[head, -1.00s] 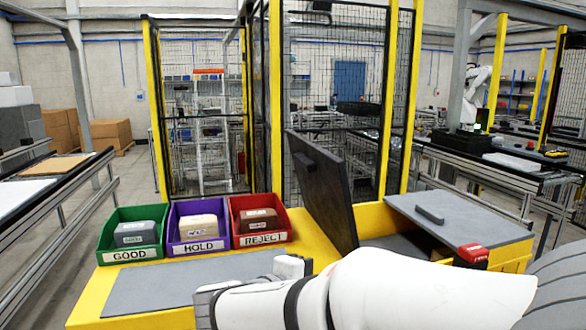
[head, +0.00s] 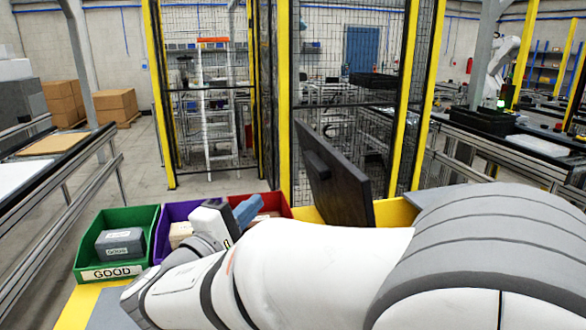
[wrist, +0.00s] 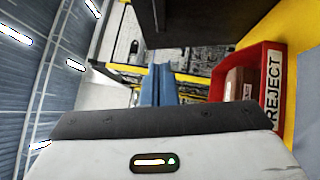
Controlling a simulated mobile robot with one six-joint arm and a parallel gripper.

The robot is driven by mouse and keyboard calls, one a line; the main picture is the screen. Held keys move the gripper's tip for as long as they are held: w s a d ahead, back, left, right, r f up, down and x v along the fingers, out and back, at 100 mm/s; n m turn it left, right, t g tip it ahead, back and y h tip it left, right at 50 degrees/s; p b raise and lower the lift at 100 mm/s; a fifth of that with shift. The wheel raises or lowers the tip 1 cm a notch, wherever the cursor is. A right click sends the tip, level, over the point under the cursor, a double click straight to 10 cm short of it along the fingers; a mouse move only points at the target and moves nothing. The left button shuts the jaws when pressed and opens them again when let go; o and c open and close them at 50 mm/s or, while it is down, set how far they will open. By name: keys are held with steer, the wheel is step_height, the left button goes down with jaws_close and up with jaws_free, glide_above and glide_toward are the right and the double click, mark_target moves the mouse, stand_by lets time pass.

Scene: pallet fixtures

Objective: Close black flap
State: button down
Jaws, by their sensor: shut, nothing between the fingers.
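The black flap (head: 335,178) stands open, tilted up from the yellow bench, with a bar handle on its face. In the wrist view the dark flap (wrist: 205,22) fills the top, beyond and above the fingers. My gripper (head: 246,211) has blue fingers and is over the bins, to the left of the flap and apart from it. In the wrist view my gripper (wrist: 158,82) shows its fingers together with nothing between them.
A green GOOD bin (head: 117,245), a purple HOLD bin (head: 168,220) and a red REJECT bin (head: 272,203) stand in a row, each holding a box. The REJECT bin (wrist: 268,80) is close to the right of my fingers. A mesh fence (head: 345,110) stands behind.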

steer(key=p+x, duration=0.1)
steer(key=x, duration=0.3)
steer(key=d+p+x, duration=0.1)
steer(key=p+x, duration=0.1)
steer(key=x, duration=0.2)
steer(key=s+d+r+p+x, duration=0.1)
steer(key=x, duration=0.3)
steer(key=shift+p, duration=0.3)
steer(key=shift+d, duration=0.3)
steer(key=shift+w+d+f, duration=0.1)
steer(key=shift+d, duration=0.05)
